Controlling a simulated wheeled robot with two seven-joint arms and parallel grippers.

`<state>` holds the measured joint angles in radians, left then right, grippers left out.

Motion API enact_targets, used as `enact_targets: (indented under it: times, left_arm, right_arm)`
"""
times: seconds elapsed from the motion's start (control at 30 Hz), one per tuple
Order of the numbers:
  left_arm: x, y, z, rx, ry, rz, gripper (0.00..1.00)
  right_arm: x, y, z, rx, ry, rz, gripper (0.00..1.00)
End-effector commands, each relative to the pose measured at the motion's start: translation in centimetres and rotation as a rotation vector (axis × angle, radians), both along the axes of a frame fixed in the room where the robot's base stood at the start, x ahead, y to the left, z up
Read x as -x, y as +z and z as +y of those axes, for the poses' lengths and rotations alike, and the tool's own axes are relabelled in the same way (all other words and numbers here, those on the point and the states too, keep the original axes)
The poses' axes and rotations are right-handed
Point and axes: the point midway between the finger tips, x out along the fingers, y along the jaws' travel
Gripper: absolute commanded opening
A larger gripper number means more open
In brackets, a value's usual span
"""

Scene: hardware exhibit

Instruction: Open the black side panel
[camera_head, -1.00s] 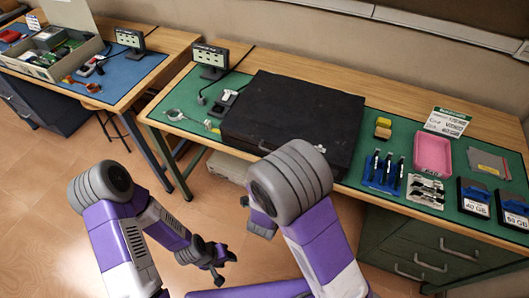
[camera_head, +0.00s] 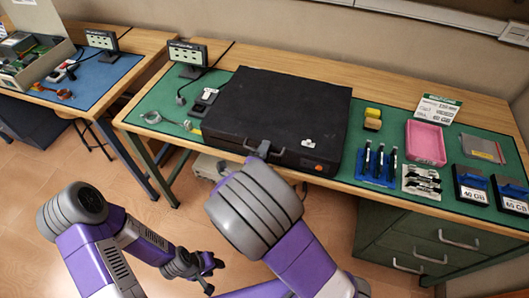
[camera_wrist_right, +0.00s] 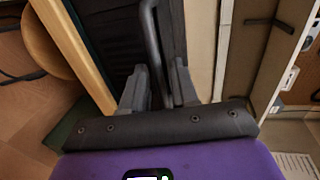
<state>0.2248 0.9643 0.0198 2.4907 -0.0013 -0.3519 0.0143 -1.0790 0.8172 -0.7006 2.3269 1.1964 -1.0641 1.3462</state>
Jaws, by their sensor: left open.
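A flat black case (camera_head: 285,105) with the black side panel as its broad top lies on the green mat; a grey handle shows at its front edge. My right gripper, hidden mostly behind its own wrist in the head view, is at that front edge. In the right wrist view its fingers (camera_wrist_right: 160,88) stand apart on either side of a dark bar-like handle (camera_wrist_right: 152,38), with a gap visible; whether they touch it I cannot tell. The panel lies flat. My left gripper (camera_head: 207,272) is open and empty, low in front of the table.
A small display (camera_head: 188,54) and cable stand to the left. Green drawers (camera_head: 430,240) are below the table.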

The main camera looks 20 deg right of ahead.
Motion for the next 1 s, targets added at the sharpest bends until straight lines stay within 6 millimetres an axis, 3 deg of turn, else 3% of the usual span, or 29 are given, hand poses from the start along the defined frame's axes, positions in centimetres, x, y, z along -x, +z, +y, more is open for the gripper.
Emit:
enact_targets:
  times: [0.3,0.5,1.0]
  left_arm:
    - [0.0,-0.06,0.0,0.0,0.0,0.0,0.43]
    - [0.0,-0.06,0.0,0.0,0.0,0.0,0.43]
    - [0.01,0.6,0.0,0.0,0.0,0.0,0.43]
  right_arm:
    - [-0.34,-0.08,-0.28,0.0,0.0,0.001,0.29]
    - [-0.32,-0.07,-0.25,0.0,0.0,0.001,0.0]
    - [-0.37,0.52,-0.09,-0.005,0.003,0.008,0.0]
